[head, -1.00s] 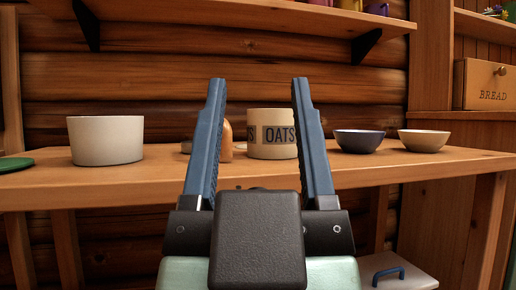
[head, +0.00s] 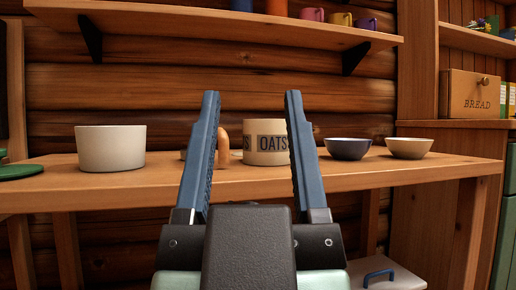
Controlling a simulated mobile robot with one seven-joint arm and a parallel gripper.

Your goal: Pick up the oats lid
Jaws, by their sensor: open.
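The cream canister marked OATS (head: 266,146) stands upright on the wooden counter, seen partly behind my right finger. No lid is clearly seen on it. Left of it, a rounded wooden object (head: 223,144) shows between my fingers, partly covered by the left one. A small piece of something pale shows just left of that finger; I cannot tell whether either is the oats lid. My gripper (head: 252,95) is open and empty, its two blue fingers pointing up in the picture, in front of the counter.
A white pot (head: 111,149) stands left on the counter (head: 110,190), beside a flat green disc (head: 18,171). A blue bowl (head: 347,149) and a cream bowl (head: 409,148) are to the right. A shelf (head: 215,24) with mugs hangs above. A BREAD box (head: 474,95) stands far right.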

